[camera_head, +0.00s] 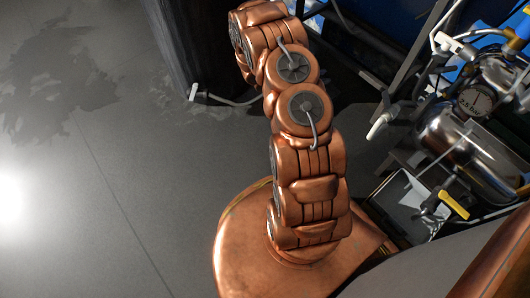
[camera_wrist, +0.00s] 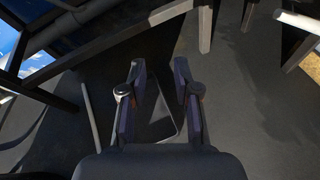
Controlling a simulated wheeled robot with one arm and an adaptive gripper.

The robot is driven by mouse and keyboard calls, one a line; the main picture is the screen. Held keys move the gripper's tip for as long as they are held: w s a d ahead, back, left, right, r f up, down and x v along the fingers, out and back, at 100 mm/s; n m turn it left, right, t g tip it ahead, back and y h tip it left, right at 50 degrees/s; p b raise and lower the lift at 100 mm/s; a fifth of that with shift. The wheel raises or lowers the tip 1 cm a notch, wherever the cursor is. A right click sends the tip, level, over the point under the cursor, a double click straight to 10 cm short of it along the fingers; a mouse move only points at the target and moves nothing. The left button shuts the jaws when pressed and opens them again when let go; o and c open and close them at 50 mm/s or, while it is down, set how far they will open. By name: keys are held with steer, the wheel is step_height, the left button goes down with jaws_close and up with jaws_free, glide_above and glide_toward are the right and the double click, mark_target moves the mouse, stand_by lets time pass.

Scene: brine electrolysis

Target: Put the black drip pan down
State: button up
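My gripper (camera_wrist: 160,75) shows in the wrist view, with its two dark fingers well apart and a gap of floor between their tips. A dark flat shape with a thin pale edge (camera_wrist: 162,122) lies between and below the fingers; it looks like the black drip pan, but most of it is hidden or too dark to make out. I cannot tell whether a finger touches it. In the head view my copper arm reaches up to the top of the picture, and neither my gripper nor this dark shape can be made out there.
A dark column (camera_head: 190,45) stands behind my arm. Metal frame bars (camera_wrist: 125,28) cross the wrist view's top. Floor at left is free.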

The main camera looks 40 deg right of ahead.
steer(key=s+a+r+m+g+y, duration=0.2)
steer(key=s+a+r+m, duration=0.3)
steer(key=r, duration=0.4)
steer(key=s+a+r+m+g+y, duration=0.2)
steer(key=s+a+r+m, duration=0.1)
steer(key=a+r, duration=0.6)
steer(key=s+a+r+m+t+y, duration=0.1)
steer(key=s+a+r+y, duration=0.2)
steer(key=a, duration=0.7)
steer(key=s+a+r+m+t+y, duration=0.1)
steer(key=s+a+r+m+y, duration=0.1)
steer(key=s+a, duration=0.6)
steer(key=s+a+r+m+t+y, duration=0.1)
steer(key=s+a+r+y, duration=0.2)
steer(key=a, duration=1.1)
steer(key=s+y, duration=0.1)
steer(key=s, duration=0.1)
steer(key=shift+s+a+r+m+t+y, duration=0.2)
steer(key=shift+s+r+m+t+y, duration=0.1)
steer(key=shift+s+m+y, duration=0.1)
step_height(320, 180, up, 41)
steer(key=t+p, duration=0.1)
steer(key=p, duration=3.8)
steer(key=shift+w+d+t, duration=0.15)
steer(key=shift+w+t, duration=0.1)
steer(key=shift+t, duration=0.05)
